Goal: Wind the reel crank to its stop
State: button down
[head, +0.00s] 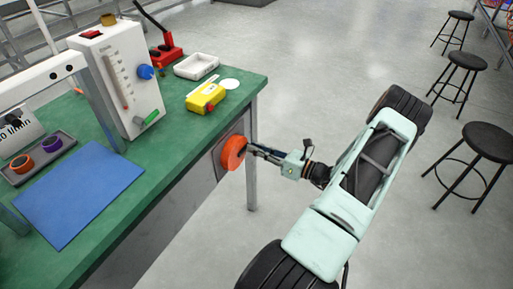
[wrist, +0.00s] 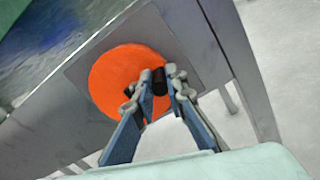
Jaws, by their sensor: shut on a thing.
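The reel is an orange disc (head: 233,153) on a grey plate on the front side of the green workbench, below its top. In the wrist view the reel (wrist: 115,80) faces me, and a black crank knob (wrist: 159,82) stands out from its right part. My gripper (wrist: 155,88) is shut on the black knob, one finger on each side. In the head view my gripper (head: 250,150) reaches the reel from the right, and the knob is too small to make out there.
The green bench top (head: 165,170) holds a blue mat (head: 78,193), a white flow-meter box (head: 120,75), a yellow device (head: 206,98), a white tray (head: 197,66) and a red stand (head: 165,56). A bench leg (head: 251,170) stands close to the reel. Several black stools (head: 468,61) stand on the right; the floor between is clear.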

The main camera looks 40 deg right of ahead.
jog(key=shift+f, duration=0.1)
jog(key=c, duration=1.9)
grip_release()
jog(key=shift+c, duration=0.2)
jog(key=v, duration=1.2)
